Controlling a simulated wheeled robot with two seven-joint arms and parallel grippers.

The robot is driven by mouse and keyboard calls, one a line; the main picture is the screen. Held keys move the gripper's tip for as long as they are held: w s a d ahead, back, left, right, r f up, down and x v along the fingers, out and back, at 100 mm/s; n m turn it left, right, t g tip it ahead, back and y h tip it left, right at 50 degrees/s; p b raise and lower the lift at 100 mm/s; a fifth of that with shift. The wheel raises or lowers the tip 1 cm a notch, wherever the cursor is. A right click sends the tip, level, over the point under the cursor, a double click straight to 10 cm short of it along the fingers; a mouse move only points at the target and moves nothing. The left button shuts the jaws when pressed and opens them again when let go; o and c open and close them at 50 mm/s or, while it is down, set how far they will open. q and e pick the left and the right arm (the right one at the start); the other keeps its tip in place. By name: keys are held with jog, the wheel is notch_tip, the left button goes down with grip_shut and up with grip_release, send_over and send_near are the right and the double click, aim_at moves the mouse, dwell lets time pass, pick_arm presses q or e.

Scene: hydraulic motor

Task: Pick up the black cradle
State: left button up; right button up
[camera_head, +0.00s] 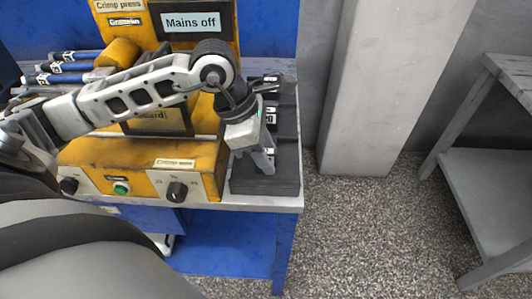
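A black cradle (272,185) stands on the right end of the blue workbench, beside the yellow crimp press. It is a long dark block with several pale labels along its far part. My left arm reaches across the front of the press. My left gripper (267,165) points down over the cradle, with its fingers at or just above it. I cannot tell whether the fingers touch the cradle or how far apart they are. The gripper hides part of the cradle's middle. My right gripper is not in view.
The yellow crimp press (140,168), with knobs and a green button, stands close left of the cradle. Blue-handled tools (70,60) lie at the back left. A grey pillar (375,85) and a grey shelf (495,180) are at the right, with open speckled floor between.

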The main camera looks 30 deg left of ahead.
pick_arm(q)
grip_shut()
jog(key=shift+r, duration=0.1)
